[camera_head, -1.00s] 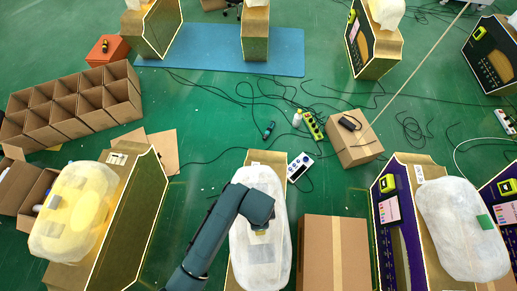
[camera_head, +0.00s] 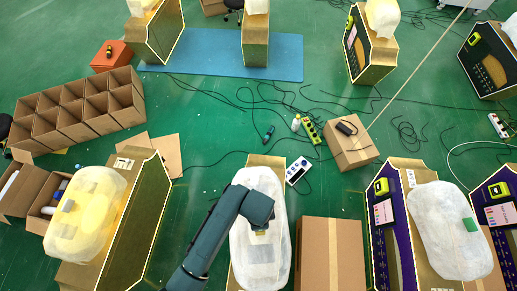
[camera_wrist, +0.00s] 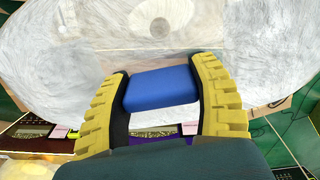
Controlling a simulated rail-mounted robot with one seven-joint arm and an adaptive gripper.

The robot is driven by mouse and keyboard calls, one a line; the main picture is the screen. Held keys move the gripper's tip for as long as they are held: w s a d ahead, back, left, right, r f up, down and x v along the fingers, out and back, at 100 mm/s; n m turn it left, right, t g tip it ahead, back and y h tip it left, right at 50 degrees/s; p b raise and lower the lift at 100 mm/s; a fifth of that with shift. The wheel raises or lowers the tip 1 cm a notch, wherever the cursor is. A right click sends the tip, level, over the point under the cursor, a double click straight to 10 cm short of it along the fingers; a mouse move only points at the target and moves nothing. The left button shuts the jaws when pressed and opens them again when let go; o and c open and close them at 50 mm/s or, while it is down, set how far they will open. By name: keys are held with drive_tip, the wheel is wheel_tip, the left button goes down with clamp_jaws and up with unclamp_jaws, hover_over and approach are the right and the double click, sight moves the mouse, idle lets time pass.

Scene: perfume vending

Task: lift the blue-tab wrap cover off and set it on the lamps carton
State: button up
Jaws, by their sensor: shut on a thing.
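The white translucent wrap cover (camera_head: 270,190) is under my arm at the bottom middle of the head view. It fills the upper part of the wrist view (camera_wrist: 70,80). Its blue tab (camera_wrist: 160,88) lies between the yellow-ribbed fingers of my gripper (camera_wrist: 163,92), which is shut on it. My gripper also shows over the cover in the head view (camera_head: 261,226), but the arm hides the tab there. A tan panel (camera_head: 266,160) shows behind the cover; I cannot tell the gap beneath it. A taped brown carton (camera_head: 316,250) stands right of it; no lamps label is readable.
A yellowish-covered machine (camera_head: 140,215) is at left; a purple one with a green-tabbed cover (camera_head: 450,240) is at right. A smaller carton (camera_head: 350,155) with a black item on top stands behind.

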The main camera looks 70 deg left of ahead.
drive_tip(key=shift+r+p, duration=2.75)
drive_tip(key=shift+p, duration=0.05)
drive_tip(key=shift+f, duration=0.1)
